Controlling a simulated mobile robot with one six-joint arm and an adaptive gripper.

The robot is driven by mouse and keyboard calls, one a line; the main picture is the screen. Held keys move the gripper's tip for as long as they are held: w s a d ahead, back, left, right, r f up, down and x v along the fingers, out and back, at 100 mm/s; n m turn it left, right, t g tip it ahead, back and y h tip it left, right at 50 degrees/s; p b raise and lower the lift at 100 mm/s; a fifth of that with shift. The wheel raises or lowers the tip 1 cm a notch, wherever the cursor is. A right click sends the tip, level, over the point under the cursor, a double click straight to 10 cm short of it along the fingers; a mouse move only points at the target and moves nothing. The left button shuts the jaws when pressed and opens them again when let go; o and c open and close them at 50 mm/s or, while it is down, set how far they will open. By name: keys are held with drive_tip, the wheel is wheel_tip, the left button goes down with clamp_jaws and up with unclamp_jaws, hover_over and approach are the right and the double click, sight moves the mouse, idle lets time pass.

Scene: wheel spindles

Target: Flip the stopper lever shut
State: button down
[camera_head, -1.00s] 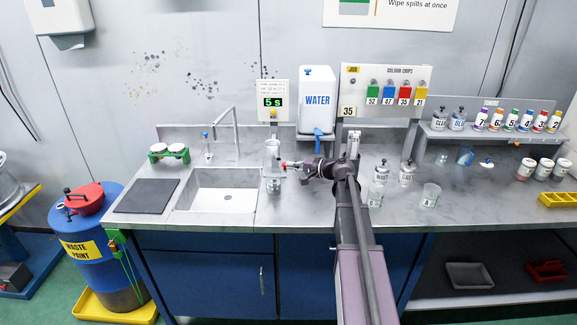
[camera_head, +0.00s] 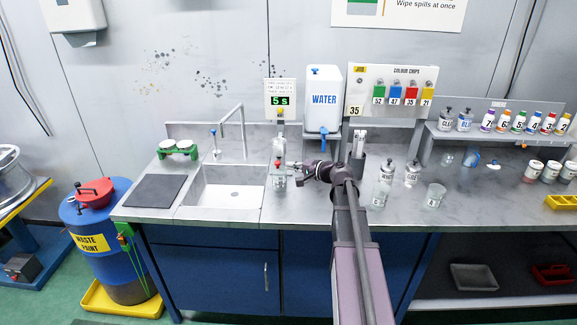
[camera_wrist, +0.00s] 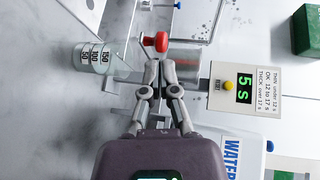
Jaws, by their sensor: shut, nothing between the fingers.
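The stopper lever's red knob (camera_wrist: 155,42) lies just beyond my fingertips in the wrist view, close to them; I cannot tell whether they touch. A clear graduated beaker (camera_wrist: 95,57) is at the left of the wrist view, beneath the lever, since that view is turned sideways. My gripper (camera_wrist: 160,64) is shut and empty; in the head view it (camera_head: 291,169) is just right of the knob. The lever's lower part is partly hidden by my fingers.
A timer panel (camera_head: 280,99) reading 5 s and a white water tank (camera_head: 323,98) stand behind. The sink (camera_head: 228,190) is left of the stand. Labelled bottles (camera_head: 384,185) and a glass cup (camera_head: 435,195) stand to the right of my arm.

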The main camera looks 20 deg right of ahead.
drive_tip(key=s+a+p+v, duration=0.1)
drive_tip(key=a+p+v, duration=0.1)
drive_tip(key=v, duration=0.9)
drive_tip(key=shift+s, duration=0.5)
drive_tip(key=shift+a, duration=0.1)
drive_tip(key=s+a+f+n+g, duration=0.3)
drive_tip(key=a+f+n+g, duration=0.35)
drive_tip(key=a, duration=0.75)
drive_tip(key=s+a+f+n+g+h, duration=0.5)
drive_tip(key=s+a+f+h, duration=0.3)
drive_tip(key=s, duration=0.3)
drive_tip(key=shift+a+g, duration=0.5)
drive_tip(key=shift+g, duration=0.35)
drive_tip(key=shift+s, duration=0.15)
